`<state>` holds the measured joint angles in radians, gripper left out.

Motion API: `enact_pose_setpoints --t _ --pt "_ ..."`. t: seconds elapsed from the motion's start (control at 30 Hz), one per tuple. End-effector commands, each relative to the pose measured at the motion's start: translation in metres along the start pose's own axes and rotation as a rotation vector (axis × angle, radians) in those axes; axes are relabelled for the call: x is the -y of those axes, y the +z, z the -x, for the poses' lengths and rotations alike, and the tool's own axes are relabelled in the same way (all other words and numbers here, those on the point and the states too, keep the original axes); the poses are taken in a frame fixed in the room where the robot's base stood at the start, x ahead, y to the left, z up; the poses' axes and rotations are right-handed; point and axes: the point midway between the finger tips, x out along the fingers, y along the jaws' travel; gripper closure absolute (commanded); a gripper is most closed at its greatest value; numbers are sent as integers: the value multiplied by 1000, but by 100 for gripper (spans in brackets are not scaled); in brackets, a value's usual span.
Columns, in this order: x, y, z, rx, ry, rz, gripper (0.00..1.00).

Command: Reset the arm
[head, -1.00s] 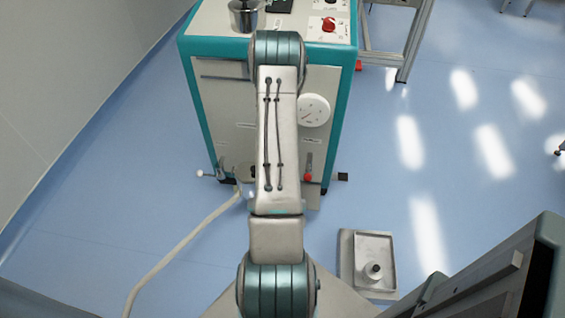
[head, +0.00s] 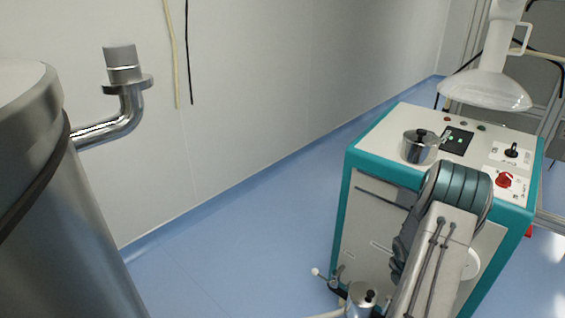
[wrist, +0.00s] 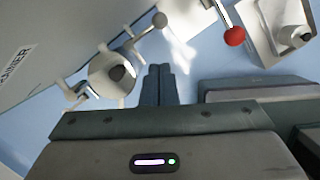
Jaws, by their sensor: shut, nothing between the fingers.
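In the head view my arm reaches up from the bottom right, in front of a teal and cream machine cabinet (head: 350,225). My gripper is out of the head view, hidden behind or below the arm. In the wrist view my gripper (wrist: 159,70) shows as two dark fingers pressed together, with nothing between them. The fingers point towards the blue floor beside the cabinet's lower fittings.
A lidded metal pot (head: 420,147) and a red knob (head: 504,180) are on the cabinet top. A steel vessel (head: 70,230) stands at left. The wrist view shows a round metal fitting (wrist: 108,75), a red-ended lever (wrist: 235,36) and a tray (wrist: 262,38).

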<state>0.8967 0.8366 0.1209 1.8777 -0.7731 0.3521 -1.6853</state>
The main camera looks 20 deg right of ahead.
Motion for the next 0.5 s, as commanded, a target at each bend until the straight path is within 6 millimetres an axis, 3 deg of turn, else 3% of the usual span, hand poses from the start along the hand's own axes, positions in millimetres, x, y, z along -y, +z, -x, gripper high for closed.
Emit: enact_pose_setpoints --t 0.17,0.5 --pt "-6 -4 14 8 2 -34 100" --pt "-31 -47 112 39 14 -329 100"
